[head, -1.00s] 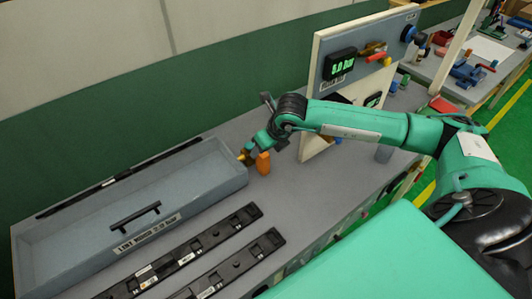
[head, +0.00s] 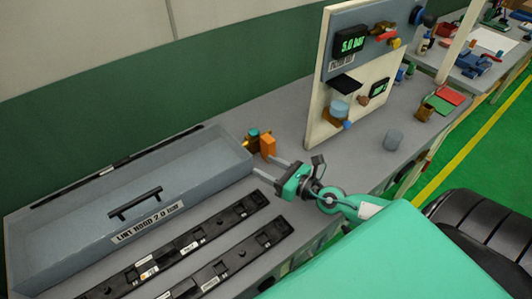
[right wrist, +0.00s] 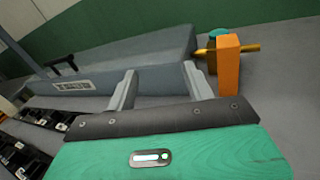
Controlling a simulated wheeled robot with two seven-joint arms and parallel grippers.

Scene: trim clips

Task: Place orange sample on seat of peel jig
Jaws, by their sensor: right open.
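An upright orange block (head: 268,145) stands at the right end of the grey hood, beside a brass fitting with a teal cap (head: 253,134). I cannot tell whether this block is the orange sample or part of the fitting. It also shows in the right wrist view (right wrist: 228,66), right of both fingers and apart from them. My right gripper (head: 266,168) is open and empty, in front of the block, its fingers pointing left; it also shows in the right wrist view (right wrist: 158,78). No peel jig can be made out for certain. My left gripper is not in view.
The long grey lint hood (head: 150,225) fills the bench's left. Black strips (head: 190,245) lie in front of it. A white panel (head: 325,100) with a gauge reading 5.0 bar (head: 352,42) stands behind.

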